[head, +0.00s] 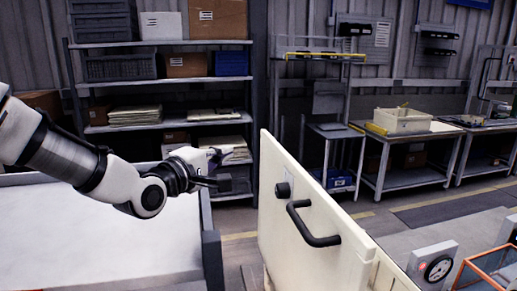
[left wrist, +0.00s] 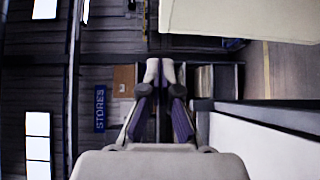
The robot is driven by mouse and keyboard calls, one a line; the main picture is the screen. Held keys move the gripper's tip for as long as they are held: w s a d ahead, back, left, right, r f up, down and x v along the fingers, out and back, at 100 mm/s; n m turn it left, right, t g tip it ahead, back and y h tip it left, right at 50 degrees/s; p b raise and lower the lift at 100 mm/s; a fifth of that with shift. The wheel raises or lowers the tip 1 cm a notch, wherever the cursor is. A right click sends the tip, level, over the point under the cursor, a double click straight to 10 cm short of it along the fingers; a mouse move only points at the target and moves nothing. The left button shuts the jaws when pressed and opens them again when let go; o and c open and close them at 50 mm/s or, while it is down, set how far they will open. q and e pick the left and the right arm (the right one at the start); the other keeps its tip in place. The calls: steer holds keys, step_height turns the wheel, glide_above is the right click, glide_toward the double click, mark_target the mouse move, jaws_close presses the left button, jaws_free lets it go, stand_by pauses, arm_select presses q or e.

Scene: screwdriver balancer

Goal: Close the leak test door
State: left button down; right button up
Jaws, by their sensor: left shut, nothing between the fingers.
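The leak test door (head: 300,245) is a cream panel that stands upright and open, its edge angled towards me in the head view. It carries a black bar handle (head: 313,225) and a round black knob (head: 283,190). My left gripper (head: 227,158) is to the left of the door, apart from it, near the level of its upper part. In the left wrist view its fingers (left wrist: 160,78) are shut and empty, and a cream panel (left wrist: 240,18), apparently the door, shows at the upper right. My right gripper is out of view.
A white surface with a dark frame (head: 211,250) lies below my left arm. A pressure gauge (head: 437,267) and an orange-edged box (head: 490,270) are at the lower right. Shelves (head: 165,128) and workbenches (head: 420,150) stand behind. Open floor shows beyond the door.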

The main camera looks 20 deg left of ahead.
mark_target(269, 139)
arm_select(q)
steer(key=w+d+b, duration=0.1)
steer(key=w, duration=0.2)
steer(key=w+d+b, duration=0.2)
steer(key=w, duration=0.1)
steer(key=w+d+b, duration=0.1)
steer(key=w+d, duration=0.1)
steer(key=w, duration=0.2)
steer(key=shift+d+f, duration=0.1)
steer(key=shift+d, duration=0.15)
steer(key=shift+w+a+f, duration=0.1)
steer(key=shift+w+a, duration=0.05)
steer(key=shift+a, duration=0.05)
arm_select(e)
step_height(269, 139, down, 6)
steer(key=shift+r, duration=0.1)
